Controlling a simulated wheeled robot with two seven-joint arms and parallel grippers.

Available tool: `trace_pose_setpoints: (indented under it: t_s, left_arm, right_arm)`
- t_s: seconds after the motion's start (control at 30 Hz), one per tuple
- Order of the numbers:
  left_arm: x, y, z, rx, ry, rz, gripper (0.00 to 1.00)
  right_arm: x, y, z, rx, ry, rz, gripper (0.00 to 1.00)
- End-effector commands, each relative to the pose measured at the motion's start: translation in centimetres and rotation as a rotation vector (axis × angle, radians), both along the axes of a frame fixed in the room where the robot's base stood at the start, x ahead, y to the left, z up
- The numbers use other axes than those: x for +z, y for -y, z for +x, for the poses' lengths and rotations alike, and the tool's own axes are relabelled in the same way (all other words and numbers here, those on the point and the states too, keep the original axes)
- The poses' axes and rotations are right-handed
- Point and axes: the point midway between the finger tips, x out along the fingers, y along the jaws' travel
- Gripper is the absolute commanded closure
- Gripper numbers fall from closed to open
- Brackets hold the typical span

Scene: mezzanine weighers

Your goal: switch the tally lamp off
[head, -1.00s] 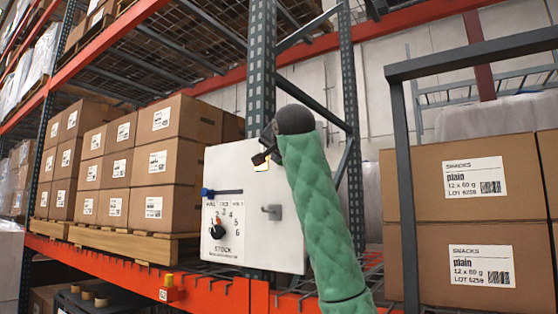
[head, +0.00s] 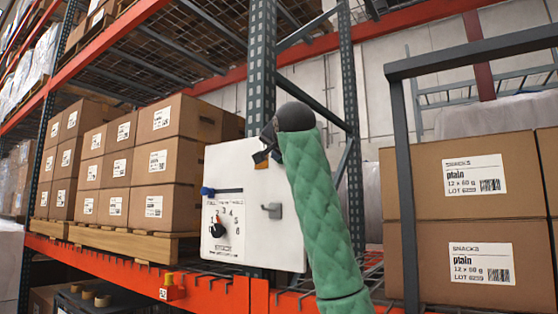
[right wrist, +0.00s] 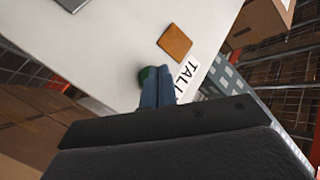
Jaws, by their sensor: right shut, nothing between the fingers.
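The tally lamp is a square amber tile (right wrist: 174,42) on the white panel (head: 240,190), and it looks dull and unlit. A label beginning "TALL" (right wrist: 187,75) is beside it, partly cut off by my fingers. A round green button (right wrist: 147,75) is partly hidden behind my fingertips, which are at or very near it. My right gripper (right wrist: 158,75) is shut and empty in front of the panel. In the head view my right gripper (head: 265,150) is at the panel's upper right, just above the amber tile (head: 261,161). My left gripper is out of view.
The panel also has a blue-knobbed slider (head: 207,191), a black dial (head: 217,230) with numbers and a grey hook (head: 272,210). Stacked cartons (head: 165,150) stand at left, more cartons (head: 460,180) at right behind a dark frame (head: 403,150).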

Motion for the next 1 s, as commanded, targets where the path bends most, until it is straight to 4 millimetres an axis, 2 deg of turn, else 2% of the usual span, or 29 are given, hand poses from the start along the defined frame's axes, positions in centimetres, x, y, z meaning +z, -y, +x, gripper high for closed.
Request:
trace_pose_setpoints:
  t_s: [0.37,1.0]
  left_arm:
    - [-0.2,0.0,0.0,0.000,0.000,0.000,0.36]
    - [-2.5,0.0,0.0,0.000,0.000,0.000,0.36]
  right_arm:
    - [-0.1,-0.2,-0.3,0.001,0.001,0.000,1.00]
    - [-0.1,-3.1,-4.3,0.000,0.001,0.000,1.00]
